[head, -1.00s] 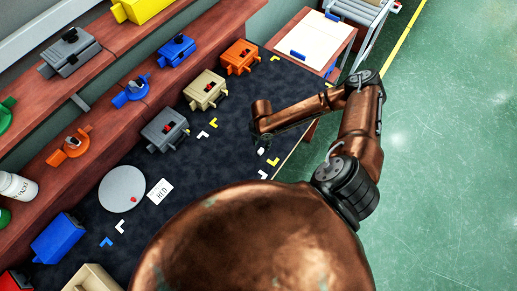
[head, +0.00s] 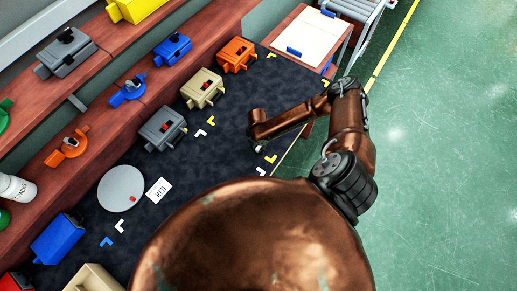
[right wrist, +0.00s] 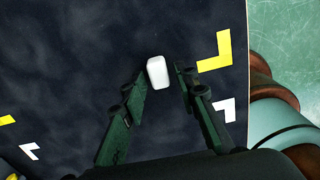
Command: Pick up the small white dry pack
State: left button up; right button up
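The small white dry pack (right wrist: 157,72) lies on the dark mat, between and just ahead of my right fingertips in the right wrist view. My right gripper (right wrist: 161,79) is open, with one dark green finger on each side of the pack and gaps showing. In the head view my right gripper (head: 257,142) is over the mat near its right edge and mostly hides the pack. Whether the fingertips are at the pack's height is hard to tell. My left gripper does not show.
Yellow (right wrist: 216,52) and white (right wrist: 224,109) corner marks lie right of the pack near the mat's edge. A grey box (head: 164,129), a tan box (head: 203,89) and an orange box (head: 237,55) stand along the mat's back side. The mat around the pack is clear.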

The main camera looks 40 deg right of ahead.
jog(key=c, duration=0.6)
